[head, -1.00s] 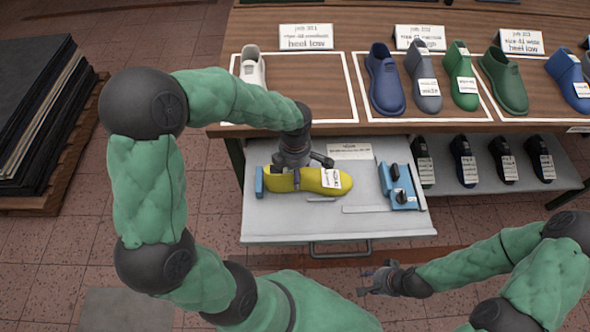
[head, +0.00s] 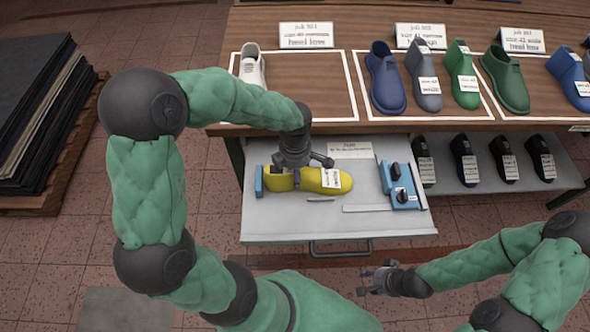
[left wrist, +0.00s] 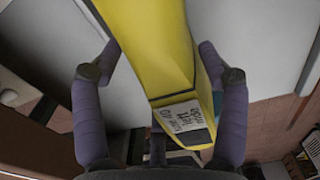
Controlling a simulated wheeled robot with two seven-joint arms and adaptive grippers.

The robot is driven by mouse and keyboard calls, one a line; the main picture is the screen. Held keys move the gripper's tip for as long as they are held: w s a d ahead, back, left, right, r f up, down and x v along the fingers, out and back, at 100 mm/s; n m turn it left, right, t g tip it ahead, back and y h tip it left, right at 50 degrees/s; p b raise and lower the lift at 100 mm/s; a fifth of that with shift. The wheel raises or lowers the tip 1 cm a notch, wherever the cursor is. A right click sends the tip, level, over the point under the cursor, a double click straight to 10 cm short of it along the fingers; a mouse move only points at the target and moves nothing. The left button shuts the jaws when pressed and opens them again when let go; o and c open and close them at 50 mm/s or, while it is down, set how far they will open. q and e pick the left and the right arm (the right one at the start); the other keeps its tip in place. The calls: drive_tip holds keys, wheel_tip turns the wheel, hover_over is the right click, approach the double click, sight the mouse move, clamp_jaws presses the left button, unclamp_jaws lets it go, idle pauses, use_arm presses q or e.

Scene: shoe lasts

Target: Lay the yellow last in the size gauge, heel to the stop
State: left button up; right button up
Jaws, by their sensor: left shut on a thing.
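The yellow last (head: 312,180) lies lengthwise in the pulled-out drawer, with its white label towards the right end. Its left end is close to an upright blue block (head: 259,181), which looks like the gauge's stop; I cannot tell whether they touch. My left gripper (head: 296,180) comes down over the last's left half and is shut on it. The left wrist view shows the yellow last (left wrist: 155,45) between the purple fingers, its label near the palm. The gauge bed is largely hidden under the last. My right gripper (head: 372,281) is open and empty in front of the drawer.
A blue fixture with black knobs (head: 402,187) stands at the drawer's (head: 330,228) right. A thin metal strip (head: 368,208) and a small flat piece lie in front of the last. The tabletop (head: 300,100) behind holds several shoe lasts; dark ones stand on the lower shelf (head: 560,180).

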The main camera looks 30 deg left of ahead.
use_arm(q)
drive_tip(key=o, duration=1.7)
drive_tip(key=shift+c, duration=0.2)
drive_tip(key=shift+o, duration=0.4)
wheel_tip(320, 180, up, 12)
drive_tip(key=shift+s, duration=0.1)
